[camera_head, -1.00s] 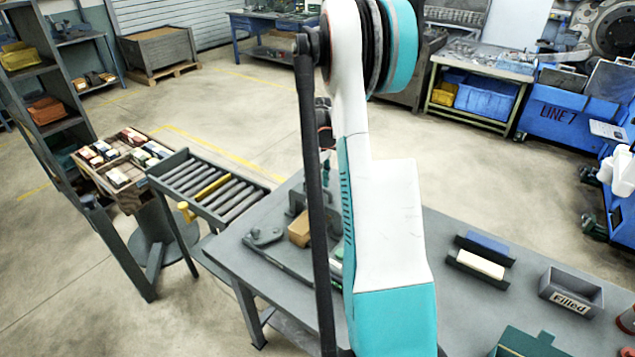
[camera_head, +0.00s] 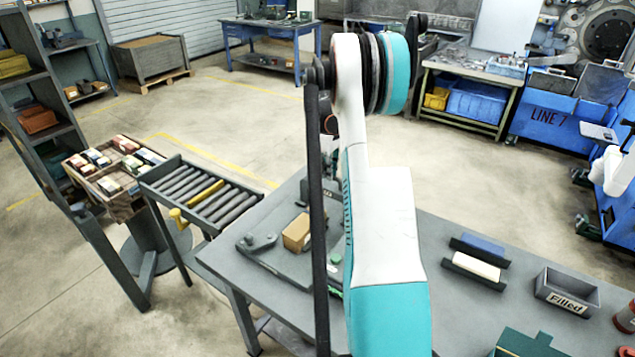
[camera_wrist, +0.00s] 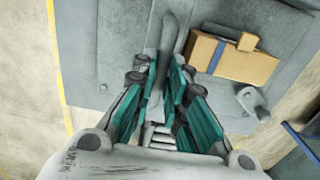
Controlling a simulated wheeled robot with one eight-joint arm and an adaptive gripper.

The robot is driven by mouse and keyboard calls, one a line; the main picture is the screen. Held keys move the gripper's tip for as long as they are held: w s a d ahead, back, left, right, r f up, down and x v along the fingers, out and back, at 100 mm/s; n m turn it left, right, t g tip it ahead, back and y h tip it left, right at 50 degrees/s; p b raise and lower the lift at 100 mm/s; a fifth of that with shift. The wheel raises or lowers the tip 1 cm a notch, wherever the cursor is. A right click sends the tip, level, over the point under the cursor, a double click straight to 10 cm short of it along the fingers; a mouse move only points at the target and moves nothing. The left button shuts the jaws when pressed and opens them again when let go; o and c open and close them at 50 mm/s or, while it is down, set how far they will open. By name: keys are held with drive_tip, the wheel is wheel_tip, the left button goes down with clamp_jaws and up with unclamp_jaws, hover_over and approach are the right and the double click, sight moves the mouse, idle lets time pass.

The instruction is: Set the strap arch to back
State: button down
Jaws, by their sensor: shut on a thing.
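In the wrist view my gripper (camera_wrist: 165,85) is shut on a narrow grey bar (camera_wrist: 170,38), which looks like the strap arch seen edge-on. The bar runs up the picture from between the green-padded fingers. A brown box (camera_wrist: 232,58) lies just right of it, apart from the fingers, with a small brown piece on top. In the head view the box (camera_head: 297,232) sits on the grey bench beside a grey lever (camera_head: 258,240). My arm hides the gripper there and most of the arch, so its exact tilt cannot be told.
The grey bench (camera_head: 400,240) carries a holder with blue and white blocks (camera_head: 475,262) and a grey "Filled" bin (camera_head: 567,292) at right. A roller conveyor (camera_head: 195,193) and a crate of small boxes (camera_head: 115,165) stand at left.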

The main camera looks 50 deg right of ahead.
drive_tip(key=d, duration=0.6)
drive_tip(key=shift+w, duration=0.25)
drive_tip(key=shift+d+r, duration=0.1)
drive_tip(key=shift+d, duration=0.05)
drive_tip(key=c, duration=1.9)
unclamp_jaws()
drive_tip(key=o, duration=0.3)
drive_tip(key=shift+d, duration=0.15)
wheel_tip(320, 180, up, 12)
